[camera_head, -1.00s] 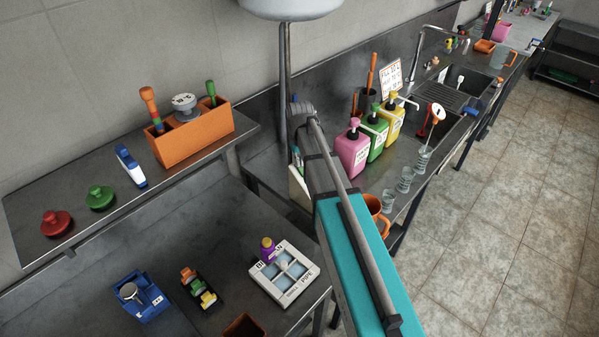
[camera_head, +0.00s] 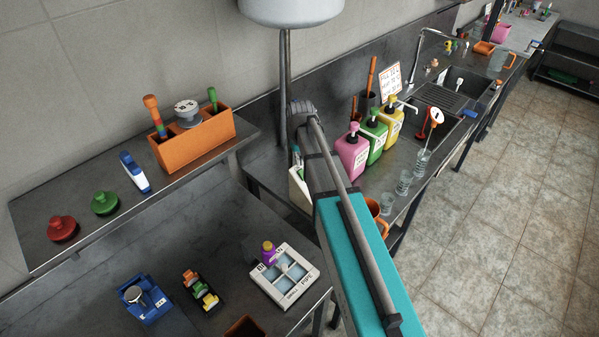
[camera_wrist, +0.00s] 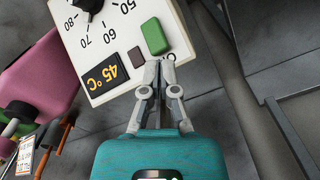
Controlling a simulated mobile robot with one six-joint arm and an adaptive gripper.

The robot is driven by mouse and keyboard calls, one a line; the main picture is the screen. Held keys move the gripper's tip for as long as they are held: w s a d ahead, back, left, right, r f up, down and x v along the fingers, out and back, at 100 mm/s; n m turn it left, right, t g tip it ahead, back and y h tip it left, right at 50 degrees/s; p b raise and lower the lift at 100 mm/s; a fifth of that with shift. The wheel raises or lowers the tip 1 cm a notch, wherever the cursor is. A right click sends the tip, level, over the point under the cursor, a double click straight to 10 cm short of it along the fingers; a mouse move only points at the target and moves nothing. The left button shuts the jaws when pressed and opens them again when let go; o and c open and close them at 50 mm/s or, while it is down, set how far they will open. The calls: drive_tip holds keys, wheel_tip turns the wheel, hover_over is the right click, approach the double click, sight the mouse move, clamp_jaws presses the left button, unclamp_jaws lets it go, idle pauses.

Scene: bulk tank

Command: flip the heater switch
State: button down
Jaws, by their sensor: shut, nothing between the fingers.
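The white heater panel (camera_wrist: 112,35) fills the top of the wrist view, tilted. It bears a black knob (camera_wrist: 88,4) with a number scale, a display (camera_wrist: 104,76) reading 45°C, a green raised block (camera_wrist: 154,36) and a small dark brown block (camera_wrist: 137,57). I cannot tell for sure which block is the switch. My gripper (camera_wrist: 160,66) is shut and empty, its tips at the panel's edge close to both blocks; contact cannot be told. In the head view a white box (camera_head: 298,188), likely this panel's unit, is mostly hidden behind my arm.
Pink (camera_head: 350,156), green (camera_head: 374,137) and yellow (camera_head: 394,121) pump bottles stand right of my arm. A white tank (camera_head: 290,8) hangs above. An orange caddy (camera_head: 195,140) sits on the left shelf (camera_head: 85,210). A compartment tray (camera_head: 285,277) lies on the lower table.

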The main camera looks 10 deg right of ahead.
sight(300, 170)
drive_tip(key=shift+r+p, duration=2.05)
drive_tip(key=shift+r, duration=0.2)
